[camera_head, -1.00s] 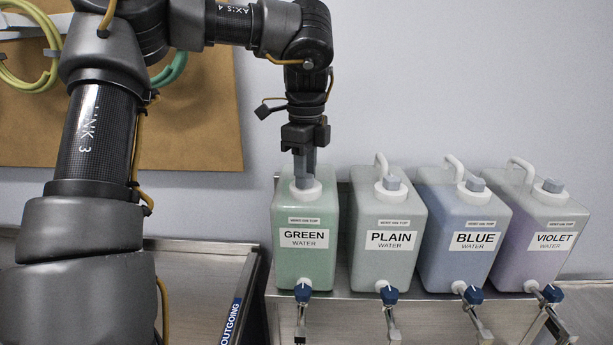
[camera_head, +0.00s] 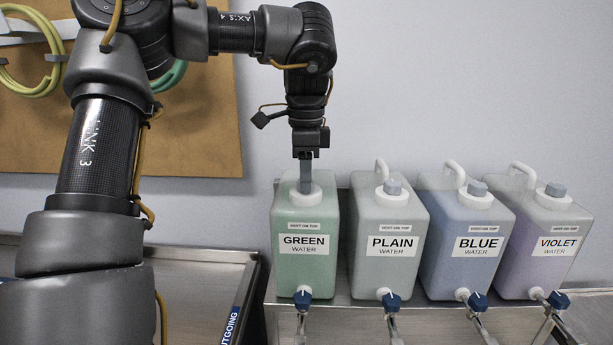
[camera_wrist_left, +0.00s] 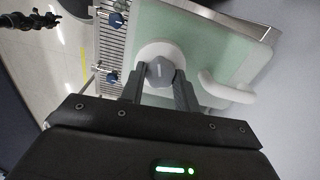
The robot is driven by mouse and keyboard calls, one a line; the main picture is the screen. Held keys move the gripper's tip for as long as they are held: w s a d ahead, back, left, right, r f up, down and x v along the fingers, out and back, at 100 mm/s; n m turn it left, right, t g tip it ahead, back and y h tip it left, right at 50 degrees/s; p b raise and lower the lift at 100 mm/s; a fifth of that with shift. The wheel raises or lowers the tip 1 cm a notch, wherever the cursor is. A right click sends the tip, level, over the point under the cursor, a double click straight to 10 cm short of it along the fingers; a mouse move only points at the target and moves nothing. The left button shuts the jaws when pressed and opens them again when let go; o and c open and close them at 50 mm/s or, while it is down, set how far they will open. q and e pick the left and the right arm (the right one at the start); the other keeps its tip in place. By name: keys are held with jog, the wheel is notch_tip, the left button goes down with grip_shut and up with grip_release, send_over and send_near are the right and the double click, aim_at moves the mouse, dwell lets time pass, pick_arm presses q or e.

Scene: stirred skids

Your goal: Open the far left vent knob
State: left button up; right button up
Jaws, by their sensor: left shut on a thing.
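The far left container, labelled GREEN WATER (camera_head: 304,262), stands on a metal stand. Its grey vent knob (camera_wrist_left: 160,71) sits in a round white collar on top, seen in the left wrist view. My left gripper (camera_head: 305,187) points straight down over this container, with its fingers at the collar. In the left wrist view the fingers (camera_wrist_left: 160,90) are on both sides of the knob, shut on it. In the head view the fingers mostly hide the knob. My right gripper is not in view.
To the right stand the PLAIN (camera_head: 387,265), BLUE (camera_head: 467,262) and VIOLET (camera_head: 546,258) containers, each with a grey knob and a handle. Blue-handled taps (camera_head: 303,299) stick out in front. A metal tray marked OUTGOING (camera_head: 200,290) lies left. A brown board with hoses hangs behind.

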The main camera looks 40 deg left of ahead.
pick_arm(q)
jog(key=shift+w+r, duration=0.1)
jog(key=shift+r, duration=0.05)
jog(key=o, duration=1)
jog(key=shift+r+p, duration=4.35)
jog(key=shift+r, duration=1)
